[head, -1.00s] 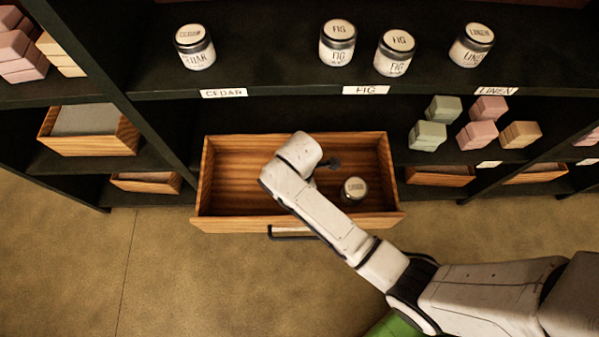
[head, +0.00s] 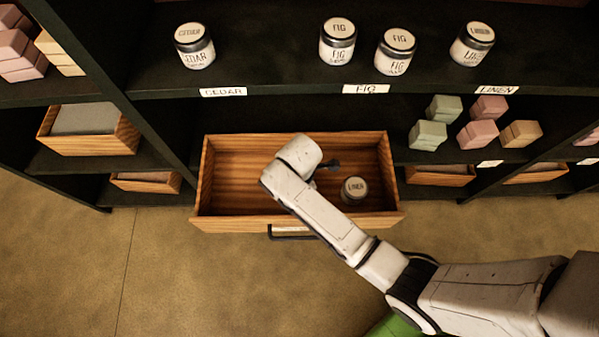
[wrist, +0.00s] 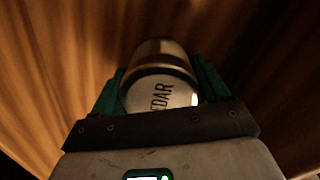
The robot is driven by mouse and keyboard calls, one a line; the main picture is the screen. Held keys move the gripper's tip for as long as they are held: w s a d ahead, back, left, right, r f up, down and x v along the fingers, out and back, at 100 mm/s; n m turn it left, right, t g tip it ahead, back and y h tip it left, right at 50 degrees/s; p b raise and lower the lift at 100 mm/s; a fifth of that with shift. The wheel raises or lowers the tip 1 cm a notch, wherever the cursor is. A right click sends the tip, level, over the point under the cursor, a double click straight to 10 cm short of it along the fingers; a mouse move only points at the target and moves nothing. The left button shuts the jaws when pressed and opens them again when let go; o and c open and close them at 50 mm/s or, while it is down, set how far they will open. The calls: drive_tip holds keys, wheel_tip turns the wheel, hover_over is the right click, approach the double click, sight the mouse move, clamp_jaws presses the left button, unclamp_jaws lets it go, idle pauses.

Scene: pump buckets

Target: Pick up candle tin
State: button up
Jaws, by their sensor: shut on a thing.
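A candle tin (wrist: 160,92) with a silver lid and a white label reading CEDAR lies between the green fingers of my gripper (wrist: 160,80) in the wrist view. The fingers are shut on it, one on each side. Wood grain of the open drawer (head: 230,225) fills the background there. In the head view my arm's bent end is over the middle of the drawer and hides both my fingers and this tin. A second tin (head: 354,189), labelled LINEN, stands upright in the drawer, just right of my arm.
The shelf above holds a cedar tin (head: 194,46), two fig tins (head: 338,42) and a linen tin (head: 472,45), behind name labels. Stacked soap blocks (head: 470,122) sit on the lower right shelf. The drawer's left part is bare; its walls surround my gripper.

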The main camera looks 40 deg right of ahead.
drive_tip(key=shift+r, duration=0.15)
wheel_tip(320, 180, up, 10)
drive_tip(key=shift+f+p, duration=0.1)
drive_tip(key=shift+p, duration=1.05)
wheel_tip(320, 180, up, 8)
drive_tip(key=p, duration=0.7)
drive_tip(key=w+m, duration=0.1)
drive_tip(key=m, duration=0.4)
drive_tip(key=w+m+b, duration=0.1)
drive_tip(key=w+m, duration=0.1)
drive_tip(key=m, duration=0.3)
drive_tip(key=w+m+b, duration=0.1)
drive_tip(key=w+m, duration=0.1)
drive_tip(key=m, duration=0.3)
drive_tip(key=shift+f+m, duration=0.3)
